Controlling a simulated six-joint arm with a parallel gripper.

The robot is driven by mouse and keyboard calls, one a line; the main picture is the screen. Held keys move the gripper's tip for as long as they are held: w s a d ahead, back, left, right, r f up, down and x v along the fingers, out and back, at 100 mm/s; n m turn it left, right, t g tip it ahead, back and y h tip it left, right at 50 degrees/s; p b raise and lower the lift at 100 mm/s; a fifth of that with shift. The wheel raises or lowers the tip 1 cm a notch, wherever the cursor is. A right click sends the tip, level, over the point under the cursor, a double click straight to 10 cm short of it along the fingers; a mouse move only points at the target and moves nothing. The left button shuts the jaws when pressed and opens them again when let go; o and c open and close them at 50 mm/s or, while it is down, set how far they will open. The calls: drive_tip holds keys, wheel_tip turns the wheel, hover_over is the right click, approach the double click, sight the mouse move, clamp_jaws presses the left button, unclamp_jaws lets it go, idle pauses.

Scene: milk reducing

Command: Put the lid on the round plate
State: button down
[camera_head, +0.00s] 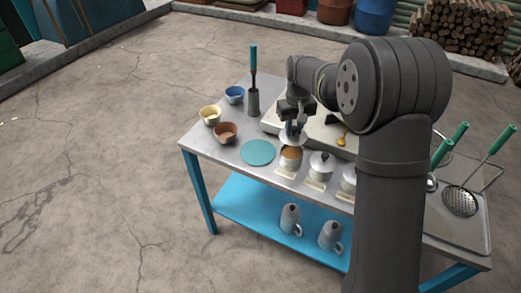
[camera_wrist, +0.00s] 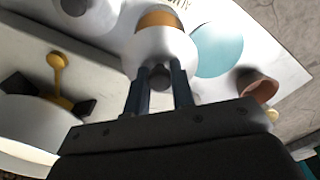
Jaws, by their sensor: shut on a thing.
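My gripper (camera_head: 293,124) is shut on the knob of a pale lid (camera_head: 293,139) and holds it above an open pot (camera_head: 290,163) with orange-brown contents. In the wrist view my gripper's fingers (camera_wrist: 160,88) pinch the dark knob, and the lid (camera_wrist: 158,48) spreads out beyond them. The orange-brown contents (camera_wrist: 160,19) show past the lid's edge. The round teal plate (camera_head: 258,152) lies flat and bare on the table, left of the pot. It also shows in the wrist view (camera_wrist: 219,50), right of the lid.
A brown bowl (camera_head: 226,132), a yellow bowl (camera_head: 210,115) and a blue bowl (camera_head: 235,95) stand left and behind the plate. Lidded pots (camera_head: 321,166) stand right of the open pot. A grey holder (camera_head: 253,103) with a green-handled tool stands at the back.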

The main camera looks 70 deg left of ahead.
hover_over(258, 152)
wheel_tip(258, 152, down, 7)
drive_tip(key=shift+f, duration=2.05)
drive_tip(key=shift+f, duration=0.2)
drive_tip(key=c, duration=1.2)
unclamp_jaws()
drive_tip(key=shift+c, duration=0.2)
drive_tip(key=shift+r, duration=0.1)
wheel_tip(258, 152, up, 12)
